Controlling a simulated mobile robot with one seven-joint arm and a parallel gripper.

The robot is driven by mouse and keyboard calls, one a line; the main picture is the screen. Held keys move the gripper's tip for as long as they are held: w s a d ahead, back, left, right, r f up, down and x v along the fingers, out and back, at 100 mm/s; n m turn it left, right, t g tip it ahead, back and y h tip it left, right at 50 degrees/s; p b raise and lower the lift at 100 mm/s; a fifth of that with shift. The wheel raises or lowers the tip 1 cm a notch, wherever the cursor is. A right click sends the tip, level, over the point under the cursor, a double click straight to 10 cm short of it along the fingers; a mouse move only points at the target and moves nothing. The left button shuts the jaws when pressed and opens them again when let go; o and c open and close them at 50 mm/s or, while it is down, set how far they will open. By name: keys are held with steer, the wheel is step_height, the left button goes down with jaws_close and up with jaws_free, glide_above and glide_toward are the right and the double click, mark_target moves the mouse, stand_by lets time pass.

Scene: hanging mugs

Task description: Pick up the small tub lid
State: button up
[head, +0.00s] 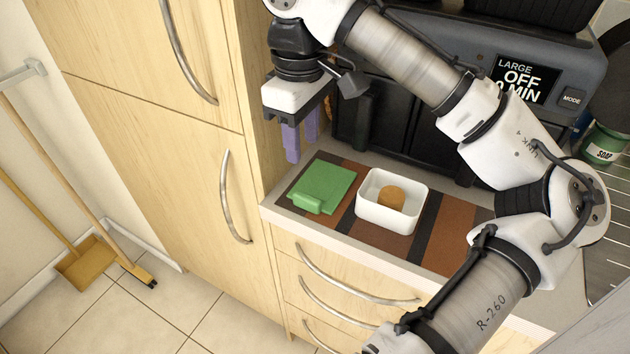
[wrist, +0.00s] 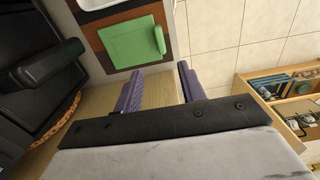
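The small tub lid (head: 326,187) is a flat green square with a raised bar handle along one edge. It lies on the striped mat at the left end of the counter. It also shows at the top of the wrist view (wrist: 128,44), beyond my fingertips. My gripper (head: 302,148) has purple fingers pointing down and hangs above and to the left of the lid. In the wrist view my gripper (wrist: 160,74) is open, with nothing between the fingers. A white tub (head: 385,219), open at the top, stands just right of the lid.
A brown round item (head: 391,198) sits inside the tub. The striped mat (head: 436,228) covers the counter's front. A dark appliance with a display (head: 520,82) stands behind. A tall wooden cabinet (head: 215,150) rises close to the left of my gripper. A green soap container (head: 602,146) is at right.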

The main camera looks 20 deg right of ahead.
glide_above(307, 196)
steer(key=f, duration=0.6)
steer(key=shift+w+a+f, duration=0.15)
steer(key=shift+a+f, duration=0.05)
steer(key=shift+f, duration=0.1)
steer(key=shift+s+d+f+p, duration=0.1)
steer(key=shift+f+p, duration=0.15)
steer(key=shift+f, duration=1.1)
steer(key=shift+s+d+f+p, duration=0.1)
steer(key=shift+f+p, duration=0.15)
steer(key=shift+f, duration=1.1)
steer(key=shift+a, duration=0.1)
jaws_close()
